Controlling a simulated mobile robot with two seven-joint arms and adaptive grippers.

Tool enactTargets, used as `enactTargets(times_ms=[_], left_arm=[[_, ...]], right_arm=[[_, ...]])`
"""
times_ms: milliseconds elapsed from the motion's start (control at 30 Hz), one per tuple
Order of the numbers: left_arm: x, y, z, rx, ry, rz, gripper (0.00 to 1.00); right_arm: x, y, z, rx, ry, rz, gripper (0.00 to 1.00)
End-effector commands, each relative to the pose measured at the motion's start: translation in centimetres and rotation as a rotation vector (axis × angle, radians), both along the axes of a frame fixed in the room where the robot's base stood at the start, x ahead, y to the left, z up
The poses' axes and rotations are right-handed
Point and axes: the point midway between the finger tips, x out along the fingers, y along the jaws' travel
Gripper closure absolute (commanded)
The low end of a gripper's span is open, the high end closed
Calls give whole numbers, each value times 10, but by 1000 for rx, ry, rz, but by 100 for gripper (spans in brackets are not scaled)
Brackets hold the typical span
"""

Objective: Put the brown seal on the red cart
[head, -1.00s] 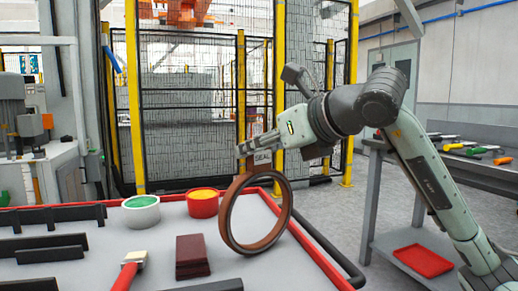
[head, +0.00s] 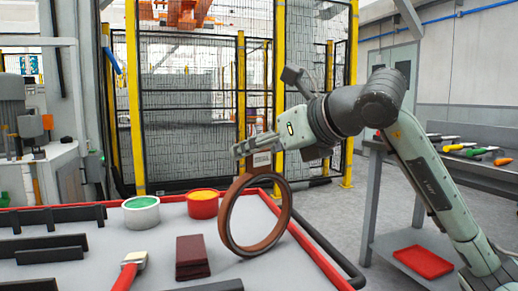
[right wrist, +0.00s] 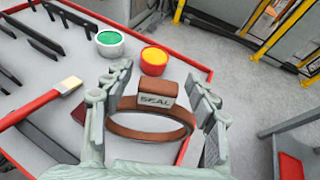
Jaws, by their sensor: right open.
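The brown seal (head: 226,215) is a ring with a block on top marked SEAL. It appears to stand upright, slightly tilted, on the grey top of the red-rimmed cart (head: 120,240), near the right edge. It also shows in the right wrist view (right wrist: 150,133), with its labelled block between the fingers. My right gripper (head: 250,147) is open around this block, and the right wrist view shows gaps on both sides of the block between the fingers (right wrist: 160,82). My left gripper is not in view.
Green (head: 141,211) and yellow-filled red (head: 203,204) pots stand behind the seal. A brown block stack (head: 191,258), a red-handled brush (head: 128,270) and several black bars lie left. A black handle (head: 335,258) runs outside the right rim. A grey table (head: 410,235) stands right.

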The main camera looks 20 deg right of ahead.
Motion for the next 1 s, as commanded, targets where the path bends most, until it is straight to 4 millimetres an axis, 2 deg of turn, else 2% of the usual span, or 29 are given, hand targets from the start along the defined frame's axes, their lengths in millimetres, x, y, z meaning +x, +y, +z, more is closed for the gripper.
enactTargets(times_ms=[100, 400, 600, 767, 1000], left_arm=[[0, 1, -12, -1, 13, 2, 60], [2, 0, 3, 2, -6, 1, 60], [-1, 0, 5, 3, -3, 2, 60], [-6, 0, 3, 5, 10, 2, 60], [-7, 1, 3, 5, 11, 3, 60]], right_arm=[[-12, -5, 7, 0, -4, -1, 43], [-68, -27, 33, -1, -6, -2, 43], [-95, -37, 44, 0, -3, -1, 43], [-103, -40, 47, 0, 0, 0, 43], [-104, -40, 47, 0, 0, 0, 43]])
